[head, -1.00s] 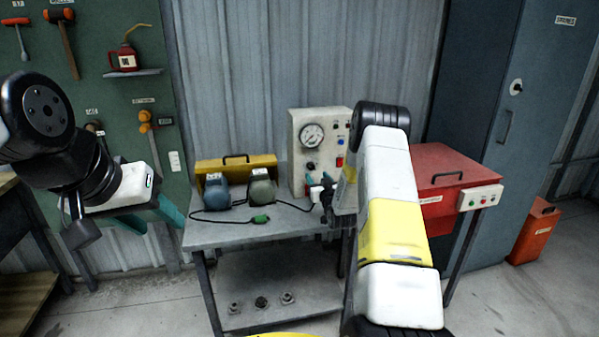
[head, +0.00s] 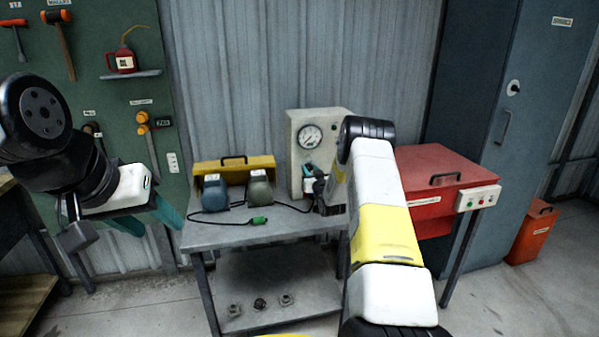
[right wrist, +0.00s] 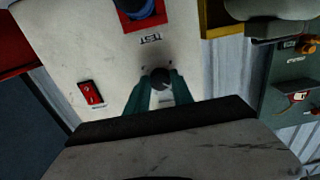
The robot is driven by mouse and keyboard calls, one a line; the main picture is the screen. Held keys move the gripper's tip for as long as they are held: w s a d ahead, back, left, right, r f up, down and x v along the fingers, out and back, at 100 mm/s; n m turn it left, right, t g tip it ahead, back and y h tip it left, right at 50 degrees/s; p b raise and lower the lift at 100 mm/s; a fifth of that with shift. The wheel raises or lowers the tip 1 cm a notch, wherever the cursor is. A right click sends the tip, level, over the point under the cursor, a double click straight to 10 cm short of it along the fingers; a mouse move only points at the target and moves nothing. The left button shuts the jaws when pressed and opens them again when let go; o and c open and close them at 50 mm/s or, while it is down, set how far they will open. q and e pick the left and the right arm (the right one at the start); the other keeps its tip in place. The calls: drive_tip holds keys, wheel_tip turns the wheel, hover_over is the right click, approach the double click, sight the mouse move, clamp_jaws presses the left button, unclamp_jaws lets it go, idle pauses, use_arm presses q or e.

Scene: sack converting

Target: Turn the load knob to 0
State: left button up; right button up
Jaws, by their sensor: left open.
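The pale test panel (head: 297,150) with a round gauge (head: 310,137) stands at the back of the grey bench. In the right wrist view a black knob (right wrist: 160,78) sits on the panel (right wrist: 105,50), below a label reading TEST. My right gripper (right wrist: 160,84) has its teal fingers on either side of this knob; I cannot tell whether they press on it. In the head view my right gripper (head: 310,175) is at the panel's front and hides the knob. The knob's scale is not readable. My left gripper (head: 147,218) is open and empty at the left.
Two motor-like units (head: 259,188), a yellow case (head: 235,163) and a cable with a green plug (head: 259,220) occupy the bench (head: 225,235). A red box (head: 440,170) stands right.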

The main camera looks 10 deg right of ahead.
clamp_jaws()
drive_tip(key=n, duration=0.3)
drive_tip(key=shift+n, duration=0.4)
drive_tip(key=n, duration=0.4)
drive_tip(key=shift+n, duration=0.3)
drive_tip(key=n, duration=0.4)
drive_tip(key=shift+n, duration=1.9)
drive_tip(key=shift+d, duration=0.1)
